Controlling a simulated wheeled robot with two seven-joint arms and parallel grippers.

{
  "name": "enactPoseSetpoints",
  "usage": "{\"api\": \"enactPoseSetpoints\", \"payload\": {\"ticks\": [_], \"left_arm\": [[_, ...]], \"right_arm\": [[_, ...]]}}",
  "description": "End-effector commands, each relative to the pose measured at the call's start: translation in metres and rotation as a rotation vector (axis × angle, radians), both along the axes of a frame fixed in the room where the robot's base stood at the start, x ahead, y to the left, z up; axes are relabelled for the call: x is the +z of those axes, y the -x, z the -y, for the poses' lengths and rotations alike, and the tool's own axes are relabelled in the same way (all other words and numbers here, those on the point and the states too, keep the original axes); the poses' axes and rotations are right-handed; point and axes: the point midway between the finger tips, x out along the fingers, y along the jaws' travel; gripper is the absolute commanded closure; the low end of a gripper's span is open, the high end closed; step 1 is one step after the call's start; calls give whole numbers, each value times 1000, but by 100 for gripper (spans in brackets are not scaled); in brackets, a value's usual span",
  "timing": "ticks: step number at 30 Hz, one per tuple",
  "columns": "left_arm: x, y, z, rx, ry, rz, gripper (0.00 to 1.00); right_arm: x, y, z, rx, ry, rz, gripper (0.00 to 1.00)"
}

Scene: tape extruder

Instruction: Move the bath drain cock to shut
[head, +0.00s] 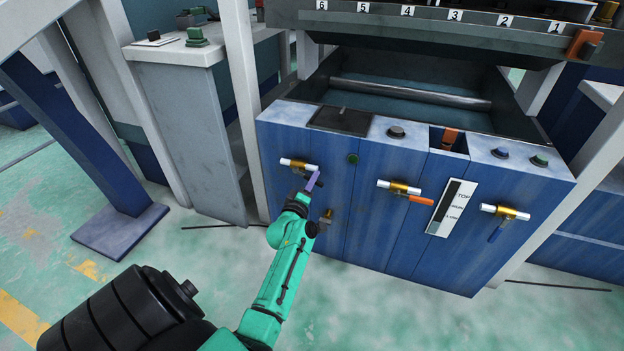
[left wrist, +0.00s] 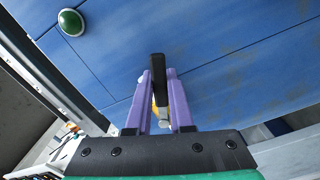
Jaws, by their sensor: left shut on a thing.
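Several valves sit on the front of the blue cabinet. The left valve (head: 298,164) has a white pipe and a brass body. My left gripper (head: 314,180) is at this valve, its purple fingers pointing up at the panel. In the left wrist view the fingers (left wrist: 159,95) are shut around a black handle (left wrist: 157,68), with a bit of brass (left wrist: 160,108) between them. The handle's exact angle is hard to tell in the head view. No label marks which valve is the bath drain cock. My right gripper is out of view.
An orange-handled valve (head: 400,187) and a blue-handled valve (head: 506,212) are further right. A grey cabinet (head: 180,110) stands left.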

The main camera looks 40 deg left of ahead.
Motion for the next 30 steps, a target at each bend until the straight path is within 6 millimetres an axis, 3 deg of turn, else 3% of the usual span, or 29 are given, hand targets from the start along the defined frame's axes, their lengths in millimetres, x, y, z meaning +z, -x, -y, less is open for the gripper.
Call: {"api": "enactPoseSetpoints", "payload": {"ticks": [5,12,22,30], "left_arm": [[-3,1,0,0,-16,-10,100],[-17,3,-8,-1,-273,-99,100],[-19,4,-10,-1,-321,-115,100],[-29,8,-22,1,-588,-206,100]], "right_arm": [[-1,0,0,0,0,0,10],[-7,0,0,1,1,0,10],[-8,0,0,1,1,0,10],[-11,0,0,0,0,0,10]]}}
